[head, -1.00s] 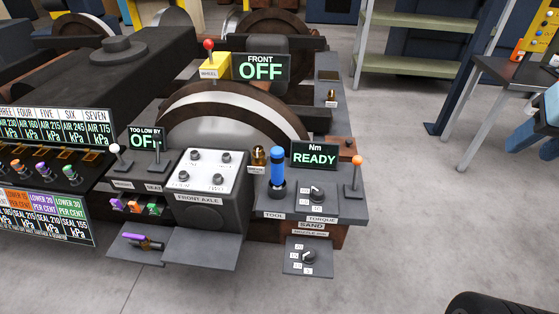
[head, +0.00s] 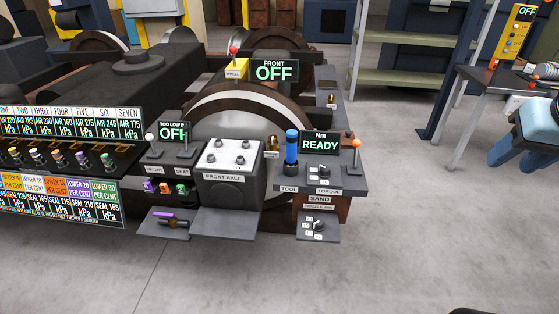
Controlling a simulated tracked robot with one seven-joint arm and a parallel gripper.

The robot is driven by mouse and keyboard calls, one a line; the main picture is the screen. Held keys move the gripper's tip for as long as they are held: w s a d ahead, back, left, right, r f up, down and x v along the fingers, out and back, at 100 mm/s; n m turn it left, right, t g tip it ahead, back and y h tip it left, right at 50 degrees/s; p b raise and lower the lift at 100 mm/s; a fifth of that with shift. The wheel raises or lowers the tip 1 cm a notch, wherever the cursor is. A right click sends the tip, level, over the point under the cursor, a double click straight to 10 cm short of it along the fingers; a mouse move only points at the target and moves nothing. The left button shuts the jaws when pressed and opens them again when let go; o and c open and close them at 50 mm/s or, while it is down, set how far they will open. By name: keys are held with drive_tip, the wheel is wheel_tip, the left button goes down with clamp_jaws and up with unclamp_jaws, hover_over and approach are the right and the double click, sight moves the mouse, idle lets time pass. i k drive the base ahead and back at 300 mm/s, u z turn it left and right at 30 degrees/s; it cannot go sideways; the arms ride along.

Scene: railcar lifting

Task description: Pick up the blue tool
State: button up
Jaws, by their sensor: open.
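The blue tool (head: 291,147) stands upright in a dark holder on the panel labelled TOOL, just left of the screen reading READY (head: 319,143). Its blue upper part is clear of other things in this view. My gripper (head: 508,160) shows at the right edge, light blue with dark blue fingers pointing down and left. It is open and empty, and well to the right of the tool, over open floor. Part of it is cut off by the frame edge.
Beside the tool are an orange-topped lever (head: 356,155), a torque knob (head: 323,171) and the front axle box (head: 228,165). A low shelf (head: 247,224) sticks out in front. A dark table (head: 490,85) stands at right. Grey floor (head: 420,230) is clear in front and right.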

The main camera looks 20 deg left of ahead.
sight(292, 135)
drive_tip(key=k, duration=0.9)
drive_tip(key=u, duration=1.4)
drive_tip(key=i, duration=1.5)
